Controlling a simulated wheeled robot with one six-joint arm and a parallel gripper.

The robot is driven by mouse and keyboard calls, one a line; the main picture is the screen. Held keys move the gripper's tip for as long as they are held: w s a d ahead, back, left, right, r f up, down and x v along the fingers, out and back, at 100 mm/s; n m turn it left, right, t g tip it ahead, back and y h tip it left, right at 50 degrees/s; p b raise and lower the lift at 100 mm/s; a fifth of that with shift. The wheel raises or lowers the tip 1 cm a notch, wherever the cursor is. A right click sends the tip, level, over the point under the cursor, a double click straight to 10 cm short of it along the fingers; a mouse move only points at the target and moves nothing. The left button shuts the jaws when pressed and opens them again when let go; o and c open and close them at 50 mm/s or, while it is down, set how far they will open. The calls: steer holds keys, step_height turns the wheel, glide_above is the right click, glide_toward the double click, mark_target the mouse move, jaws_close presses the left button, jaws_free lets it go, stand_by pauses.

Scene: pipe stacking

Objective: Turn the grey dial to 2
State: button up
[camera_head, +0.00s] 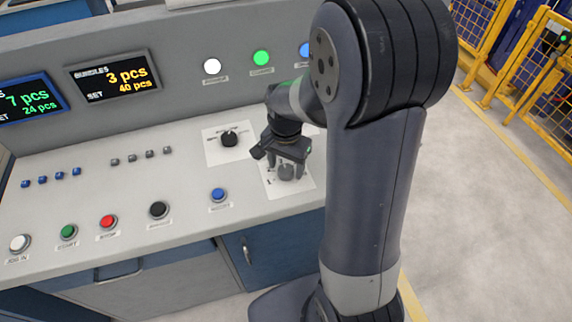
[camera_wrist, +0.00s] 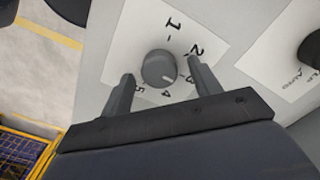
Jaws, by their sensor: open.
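The grey dial (camera_wrist: 159,68) sits on a white plate (camera_wrist: 206,22) with printed numbers around it. In the wrist view its light mark points to the lower right, near the 4; the 2 is at its upper right. My gripper (camera_wrist: 160,72) is open, one finger on each side of the dial, with visible gaps. In the head view my gripper (camera_head: 286,158) is over the dial (camera_head: 286,173) and partly hides its plate.
A black knob (camera_head: 229,139) on its own white plate is close to the left of my gripper. A blue button (camera_head: 218,195) and black button (camera_head: 158,210) stand on the panel nearer its front edge. Lit displays and lamps line the upright back panel.

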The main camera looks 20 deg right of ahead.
steer(key=shift+f, duration=0.4)
steer(key=shift+c, duration=0.3)
steer(key=c, duration=0.9)
